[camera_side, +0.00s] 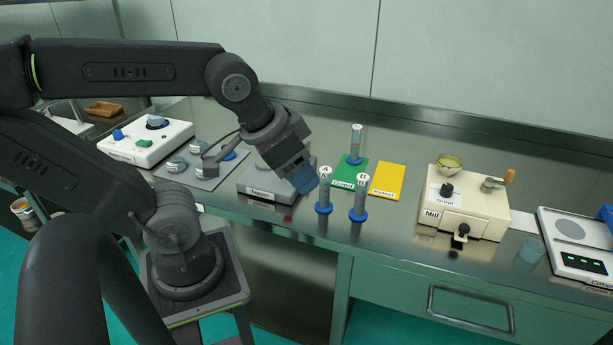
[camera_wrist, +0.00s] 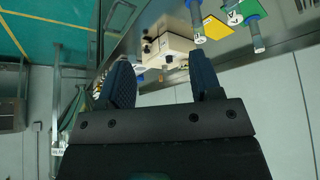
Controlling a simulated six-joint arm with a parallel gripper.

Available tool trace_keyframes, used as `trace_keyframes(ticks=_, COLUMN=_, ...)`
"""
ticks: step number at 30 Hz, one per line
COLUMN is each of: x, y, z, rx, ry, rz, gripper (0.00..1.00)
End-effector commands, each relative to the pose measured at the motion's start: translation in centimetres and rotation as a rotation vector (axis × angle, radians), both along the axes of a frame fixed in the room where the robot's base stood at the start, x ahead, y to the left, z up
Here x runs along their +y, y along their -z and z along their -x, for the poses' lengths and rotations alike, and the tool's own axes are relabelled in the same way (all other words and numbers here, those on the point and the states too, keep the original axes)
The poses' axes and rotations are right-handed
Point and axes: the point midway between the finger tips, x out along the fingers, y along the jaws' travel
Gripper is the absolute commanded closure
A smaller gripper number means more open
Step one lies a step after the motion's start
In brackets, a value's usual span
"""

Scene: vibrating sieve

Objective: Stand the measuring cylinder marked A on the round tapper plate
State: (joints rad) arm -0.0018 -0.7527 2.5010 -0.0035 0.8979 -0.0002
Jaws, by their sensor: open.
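The measuring cylinder marked A (camera_side: 324,192) stands upright on its blue base on the bench, just right of my gripper. The tapper (camera_side: 249,180) is a grey block labelled "Tapper" to the left of A. My arm hides much of its top, including most of the round plate. My gripper (camera_side: 304,181) is tilted downward above the tapper's right side, with its blue fingertips beside cylinder A but not around it. In the wrist view the two fingers (camera_wrist: 162,82) are apart with nothing held between them.
Cylinder B (camera_side: 359,200) stands close to the right of A. Another cylinder (camera_side: 355,143) stands on a green card (camera_side: 346,178) behind, next to a yellow card (camera_side: 387,180). Other equipment is at left.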

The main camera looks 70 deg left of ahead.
Motion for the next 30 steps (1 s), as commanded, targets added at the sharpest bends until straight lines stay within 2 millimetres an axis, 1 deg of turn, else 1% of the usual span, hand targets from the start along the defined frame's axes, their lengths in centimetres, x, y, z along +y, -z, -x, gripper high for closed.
trace_keyframes(ticks=10, x=0.0, y=0.1, z=0.0, rx=0.006, ry=0.004, rz=-0.005, gripper=0.41)
trace_keyframes(ticks=12, x=0.0, y=0.5, z=0.0, rx=0.030, ry=0.019, rz=-0.022, gripper=0.41)
trace_keyframes(ticks=14, x=0.1, y=1.4, z=0.1, rx=0.080, ry=0.046, rz=-0.058, gripper=0.41)
trace_keyframes(ticks=17, x=0.6, y=3.8, z=0.5, rx=0.221, ry=0.135, rz=-0.170, gripper=0.41)
trace_keyframes(ticks=18, x=0.9, y=4.9, z=0.7, rx=0.293, ry=0.183, rz=-0.232, gripper=0.41)
trace_keyframes(ticks=22, x=2.4, y=8.2, z=1.5, rx=0.535, ry=0.363, rz=-0.472, gripper=0.41)
trace_keyframes(ticks=26, x=4.2, y=10.3, z=1.7, rx=0.749, ry=0.546, rz=-0.738, gripper=0.41)
trace_keyframes(ticks=30, x=5.7, y=11.6, z=0.7, rx=0.940, ry=0.741, rz=-1.050, gripper=0.41)
